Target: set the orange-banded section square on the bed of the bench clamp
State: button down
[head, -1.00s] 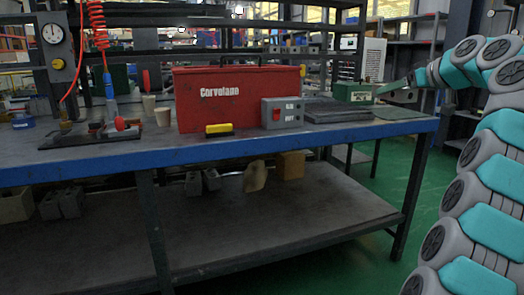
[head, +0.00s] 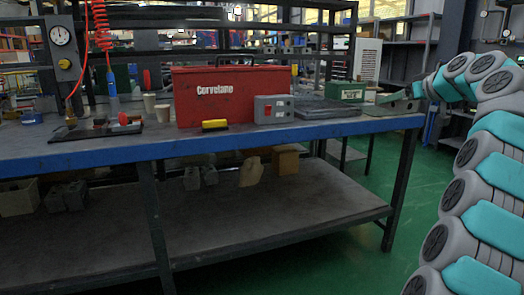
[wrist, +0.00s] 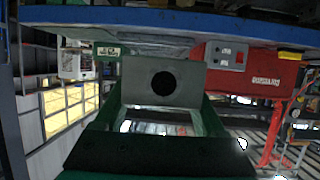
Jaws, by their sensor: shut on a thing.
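My gripper (head: 400,98) is at the right end of the bench in the head view, small and partly lost against the things behind it. In the wrist view its green fingers are shut on a grey block (wrist: 137,82) with a round dark hole in its face. No orange band shows on the side I see, so I cannot tell whether it is the orange-banded section. A dark flat fixture (head: 95,132) with a red knob, perhaps the bench clamp, lies on the left part of the bench. My gripper is far to its right. The clamp's bed cannot be made out.
A red toolbox (head: 232,97), a yellow-topped block (head: 215,125), a grey switch box (head: 273,109), a dark mat (head: 323,110) and a green box (head: 346,92) stand on the blue-edged bench (head: 260,139). Paper cups and a hanging red coil are near the fixture. Several blocks show under the bench.

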jog(key=w+d+f+m+h+p, duration=0.1)
jog(key=w+f+h, duration=0.1)
jog(key=f, duration=0.5)
jog(key=w+d+f+m+h, duration=0.1)
jog(key=w+f+m, duration=0.15)
jog(key=f, duration=0.55)
jog(key=w+d+f+m+h+p, duration=0.1)
jog(key=w+d+f+h, duration=0.15)
jog(key=f, duration=0.45)
jog(key=a+f, duration=0.4)
jog(key=f, duration=0.4)
jog(key=s+a+f, duration=0.5)
jog(key=a+f, duration=0.4)
jog(key=s+a+f+y+p, duration=0.1)
jog(key=s+a, duration=0.3)
jog(key=a, duration=0.3)
jog(key=s+a+f+n, duration=0.1)
jog(key=s+a, duration=0.2)
jog(key=a, duration=0.4)
jog(key=shift+s+f+t+y+p, duration=0.3)
jog(key=shift+s+f+y+p, duration=0.05)
jog(key=shift+s+f, duration=0.05)
